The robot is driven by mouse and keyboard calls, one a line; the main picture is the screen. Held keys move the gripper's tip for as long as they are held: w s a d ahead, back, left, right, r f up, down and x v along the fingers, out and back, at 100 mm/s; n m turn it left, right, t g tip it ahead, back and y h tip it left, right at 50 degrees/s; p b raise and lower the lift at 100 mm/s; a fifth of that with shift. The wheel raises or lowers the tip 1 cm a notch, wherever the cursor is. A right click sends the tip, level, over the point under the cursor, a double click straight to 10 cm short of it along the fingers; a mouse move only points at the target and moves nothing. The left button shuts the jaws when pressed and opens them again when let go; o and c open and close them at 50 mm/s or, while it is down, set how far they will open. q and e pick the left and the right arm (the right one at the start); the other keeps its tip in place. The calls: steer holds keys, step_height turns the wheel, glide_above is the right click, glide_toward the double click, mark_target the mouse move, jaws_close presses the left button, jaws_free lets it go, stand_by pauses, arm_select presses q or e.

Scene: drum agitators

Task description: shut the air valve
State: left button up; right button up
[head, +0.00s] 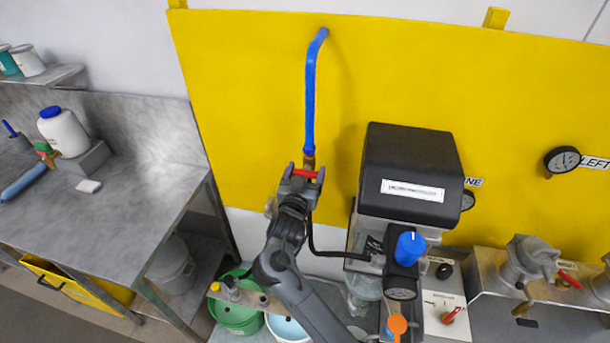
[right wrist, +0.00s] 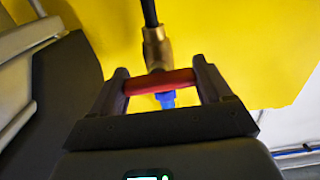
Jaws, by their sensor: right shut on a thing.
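The air valve is a brass body (head: 309,160) at the lower end of a blue pipe (head: 310,100) in front of the yellow panel. Its red handle (head: 305,173) lies crosswise to the pipe. My right gripper (head: 302,174) is at the handle, its arm rising from below. In the right wrist view, the red handle (right wrist: 158,82) spans between the two fingers of my right gripper (right wrist: 161,84), which is shut on it by its ends. The brass body (right wrist: 156,50) shows just beyond, with a black hose and a bit of blue. My left gripper is not in view.
A black-topped machine (head: 410,165) with a blue knob (head: 410,247) stands right of my arm. A steel table (head: 140,220) with a white bottle (head: 64,132) is at left. Green and blue buckets (head: 235,315) are below. The yellow panel (head: 240,90) around the pipe is clear.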

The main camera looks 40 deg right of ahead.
steer(key=shift+r, duration=0.45)
steer(key=o, duration=0.7)
steer(key=shift+o, duration=1.4)
steer(key=shift+f, duration=0.2)
